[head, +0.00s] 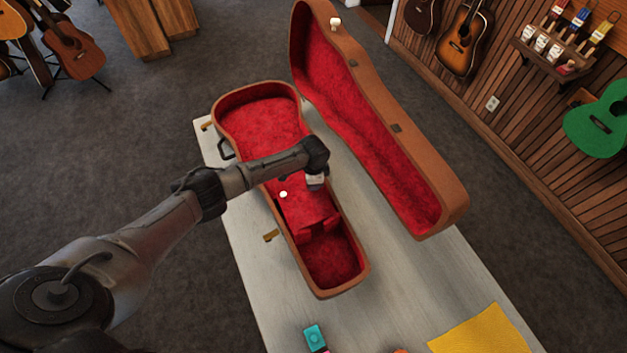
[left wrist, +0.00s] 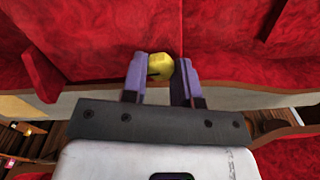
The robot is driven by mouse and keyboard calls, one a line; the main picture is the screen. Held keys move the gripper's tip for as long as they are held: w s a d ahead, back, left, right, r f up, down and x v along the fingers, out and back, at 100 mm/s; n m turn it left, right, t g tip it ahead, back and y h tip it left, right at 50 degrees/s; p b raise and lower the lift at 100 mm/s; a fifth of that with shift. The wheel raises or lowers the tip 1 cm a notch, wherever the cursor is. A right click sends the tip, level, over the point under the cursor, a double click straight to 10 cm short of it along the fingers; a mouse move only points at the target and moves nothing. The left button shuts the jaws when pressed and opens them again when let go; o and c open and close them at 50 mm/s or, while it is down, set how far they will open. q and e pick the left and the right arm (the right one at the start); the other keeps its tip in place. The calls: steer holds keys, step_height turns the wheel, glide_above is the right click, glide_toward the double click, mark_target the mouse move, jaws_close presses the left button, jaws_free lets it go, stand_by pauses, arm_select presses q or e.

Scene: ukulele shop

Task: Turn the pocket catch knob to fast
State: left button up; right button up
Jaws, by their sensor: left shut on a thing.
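The open ukulele case (head: 358,277) has a brown shell and red lining, and lies on a pale table. A red pocket lid (head: 308,207) with a small white knob (head: 283,194) shows inside its body. My left gripper (head: 316,186) is over the case's right inner side, pointing down. In the left wrist view, its purple fingers (left wrist: 160,72) are shut on a yellow faceted knob (left wrist: 159,66) with a dark mark, against the red lining. In the head view my arm and gripper hide this knob. I cannot read which setting the knob is at. My right gripper is not in view.
The raised case lid (head: 455,207) stands close on the right. Brass latches (head: 271,236) stick out on the left. A teal device (head: 314,337) and yellow cloth (head: 485,332) lie at the table's front. The table (head: 265,290) is bare left of the case.

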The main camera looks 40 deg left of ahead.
arm_select(q)
steer(key=shift+m, duration=0.6)
steer(key=o, duration=0.9)
steer(key=shift+o, duration=0.2)
step_height(320, 180, up, 14)
stand_by(0.6)
